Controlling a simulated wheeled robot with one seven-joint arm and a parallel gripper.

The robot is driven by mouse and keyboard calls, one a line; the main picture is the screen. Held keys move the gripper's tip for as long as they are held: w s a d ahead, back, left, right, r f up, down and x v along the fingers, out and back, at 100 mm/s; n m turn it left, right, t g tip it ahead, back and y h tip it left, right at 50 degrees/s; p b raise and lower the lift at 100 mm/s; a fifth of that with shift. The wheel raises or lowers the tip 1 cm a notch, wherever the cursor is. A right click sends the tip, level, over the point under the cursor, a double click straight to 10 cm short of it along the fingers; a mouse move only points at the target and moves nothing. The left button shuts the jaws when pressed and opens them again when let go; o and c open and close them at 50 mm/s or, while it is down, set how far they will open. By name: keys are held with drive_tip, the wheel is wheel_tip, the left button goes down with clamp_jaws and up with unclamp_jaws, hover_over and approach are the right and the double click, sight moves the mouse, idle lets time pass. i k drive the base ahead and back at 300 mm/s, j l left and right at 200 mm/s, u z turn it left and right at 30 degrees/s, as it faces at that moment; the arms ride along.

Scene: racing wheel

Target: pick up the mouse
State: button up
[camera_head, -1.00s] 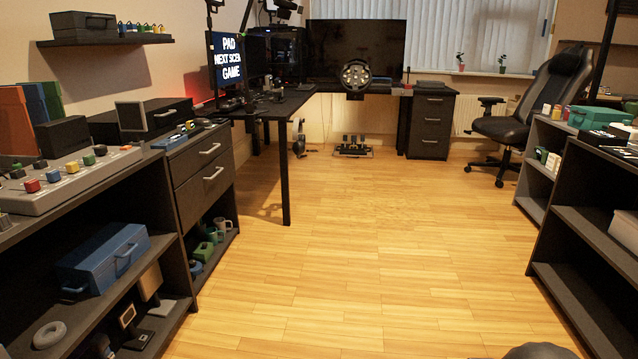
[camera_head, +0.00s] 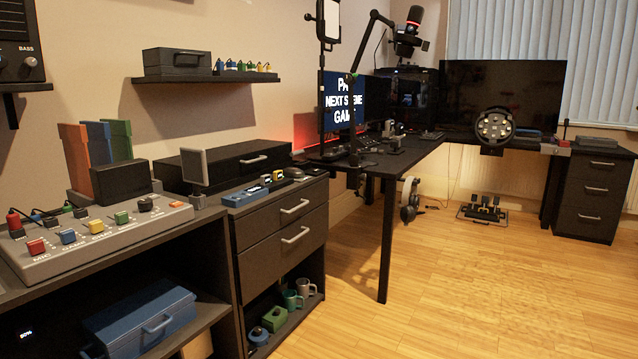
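A small dark rounded object (camera_head: 294,173) that looks like a computer mouse lies on top of the dark drawer cabinet (camera_head: 282,222), near its right end. It is just right of a blue holder (camera_head: 245,194) with small yellow and black pieces. It is small in the view, so its details are hard to make out. My gripper is not in view.
A grey mixer panel (camera_head: 100,235) with coloured knobs stands on the near left shelf unit. A small grey screen (camera_head: 194,167) and a black case (camera_head: 225,163) are beside the cabinet top. The black desk (camera_head: 400,160) adjoins behind.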

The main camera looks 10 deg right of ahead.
sight(292, 173)
drive_tip(key=i+l+u, duration=0.5)
drive_tip(key=u, duration=0.3)
drive_tip(key=i+l+u, duration=0.3)
drive_tip(key=u, duration=0.2)
